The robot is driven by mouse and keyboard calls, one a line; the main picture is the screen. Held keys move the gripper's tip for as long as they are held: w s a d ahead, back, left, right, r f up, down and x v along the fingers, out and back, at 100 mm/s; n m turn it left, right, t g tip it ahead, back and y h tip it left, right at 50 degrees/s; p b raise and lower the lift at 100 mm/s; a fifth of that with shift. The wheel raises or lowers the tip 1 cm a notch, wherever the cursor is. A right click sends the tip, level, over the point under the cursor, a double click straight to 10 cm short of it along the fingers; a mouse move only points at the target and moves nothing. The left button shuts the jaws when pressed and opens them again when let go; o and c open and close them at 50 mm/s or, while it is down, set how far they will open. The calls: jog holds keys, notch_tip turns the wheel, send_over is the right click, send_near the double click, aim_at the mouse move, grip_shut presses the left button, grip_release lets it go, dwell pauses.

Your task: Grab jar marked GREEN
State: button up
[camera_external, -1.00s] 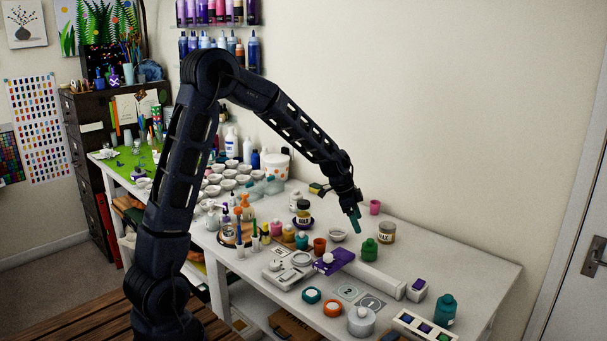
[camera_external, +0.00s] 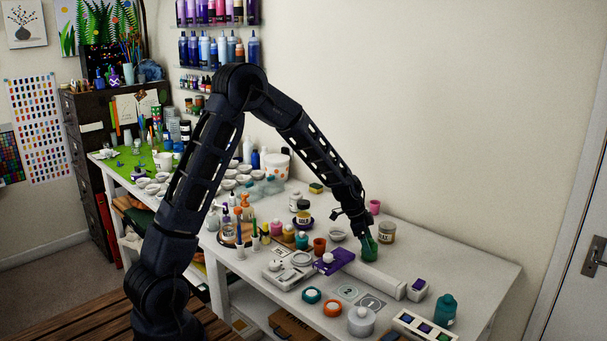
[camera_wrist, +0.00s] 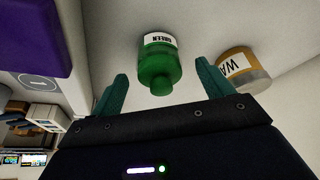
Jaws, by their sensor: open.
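The green jar (camera_wrist: 158,66) has a white label reading GREEN and stands on the white table. It shows between my two teal fingers in the wrist view, with a gap on both sides. In the external view the green jar (camera_external: 369,252) is at the end of my arm, partly covered by my gripper (camera_external: 365,233). My gripper (camera_wrist: 158,92) is open and empty, its fingers at either side of the jar in the picture. I cannot tell how far the fingertips are from the jar in depth.
A jar with a tan band (camera_wrist: 243,70), its label partly visible, stands close beside my right-hand finger in the wrist view. A purple block (camera_external: 333,260) lies left of the green jar on the table. The table behind and right of the jar is mostly clear.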

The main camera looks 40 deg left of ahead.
jog(key=shift+x, duration=1.5)
jog(key=c, duration=1.2)
jog(key=shift+o, duration=0.2)
jog(key=shift+r, duration=0.15)
